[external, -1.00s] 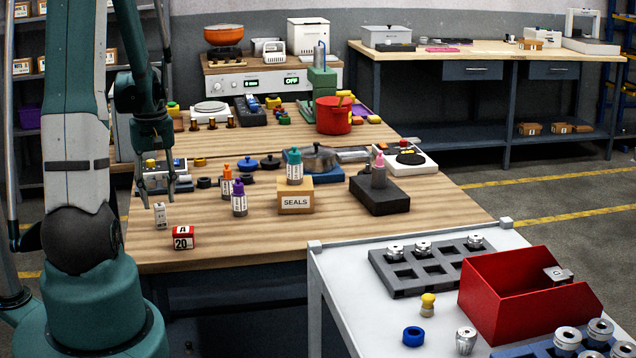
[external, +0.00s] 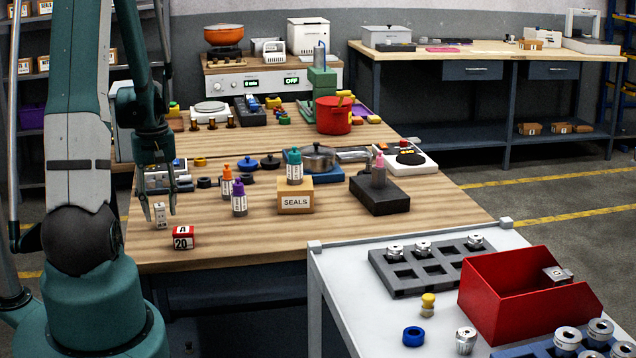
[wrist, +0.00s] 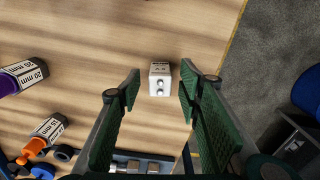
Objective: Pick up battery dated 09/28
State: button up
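A small white battery-like block (external: 160,215) stands upright on the wooden bench near its left edge. In the wrist view the white block (wrist: 160,78) shows its top with two round contacts and dark print on one side. The print is too small to read as a date. My gripper (external: 160,206) is open just above and around the block in the external view. In the wrist view my gripper (wrist: 158,88) has its two green-padded fingers apart, with the block between and slightly beyond the tips, untouched as far as I can see.
A red-and-white block marked 20 (external: 183,237) stands close to the right. Purple (external: 239,200) and orange-capped (external: 226,182) bottles stand farther right, near the SEALS box (external: 296,196). The bench edge (wrist: 236,38) lies close by in the wrist view. Bare wood surrounds the block.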

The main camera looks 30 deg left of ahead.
jog(key=shift+f, duration=1.25)
jog(key=c, duration=1)
